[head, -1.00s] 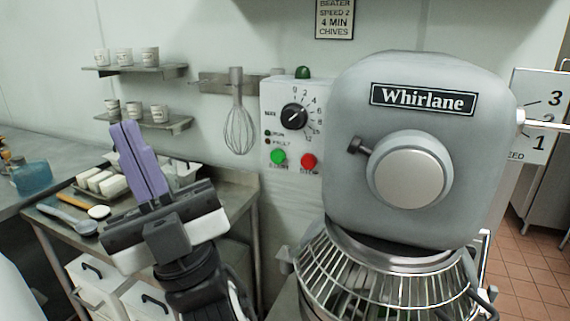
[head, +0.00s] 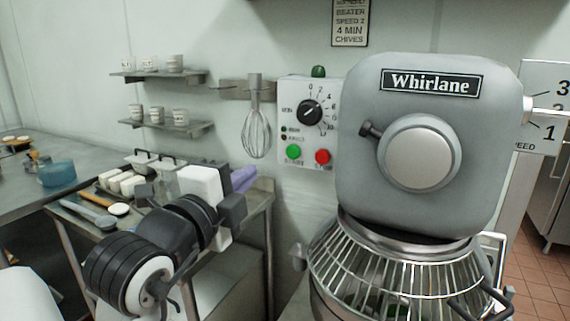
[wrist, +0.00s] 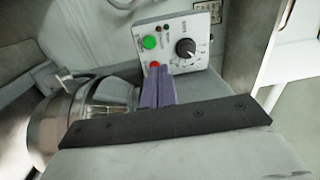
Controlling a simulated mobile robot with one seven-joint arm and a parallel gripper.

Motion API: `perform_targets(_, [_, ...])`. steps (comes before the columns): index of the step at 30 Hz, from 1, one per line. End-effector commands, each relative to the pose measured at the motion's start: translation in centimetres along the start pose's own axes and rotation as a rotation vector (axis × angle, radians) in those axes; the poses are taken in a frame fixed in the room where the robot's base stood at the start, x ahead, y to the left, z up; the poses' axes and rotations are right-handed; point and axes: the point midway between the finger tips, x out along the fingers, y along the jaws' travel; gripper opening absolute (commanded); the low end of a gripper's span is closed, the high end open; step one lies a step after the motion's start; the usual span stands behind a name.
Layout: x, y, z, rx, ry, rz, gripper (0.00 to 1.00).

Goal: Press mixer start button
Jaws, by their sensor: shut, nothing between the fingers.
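The green start button (head: 293,151) is on the lower left of the white control panel (head: 290,92), with the red stop button (head: 322,157) to its right and a black dial (head: 309,112) above. The grey Whirlane mixer (head: 360,180) stands right of the panel. My gripper (head: 243,179) is left of and below the panel, with its purple fingers partly hidden behind its own body. In the wrist view, the shut purple fingers (wrist: 158,90) point toward the panel, apparently short of it. The green button (wrist: 150,42) shows above and left of the fingertips, which overlap the red button (wrist: 155,65).
A whisk (head: 256,125) hangs left of the panel. Wall shelves (head: 165,128) hold several cups. A side table (head: 70,215) holds white blocks and utensils behind my arm. The mixer's wire bowl guard (head: 395,270) is at lower right.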

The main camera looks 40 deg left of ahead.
Motion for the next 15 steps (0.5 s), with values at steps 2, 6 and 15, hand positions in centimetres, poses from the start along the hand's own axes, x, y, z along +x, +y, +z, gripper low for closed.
perform_targets(2, [-0.16,0.89,0.08,0.033,0.006,0.047,0.0])
perform_targets(6, [-0.24,1.37,0.05,0.053,0.013,0.074,0.0])
perform_targets(15, [-0.08,1.29,0.02,0.051,0.013,0.072,0.0])
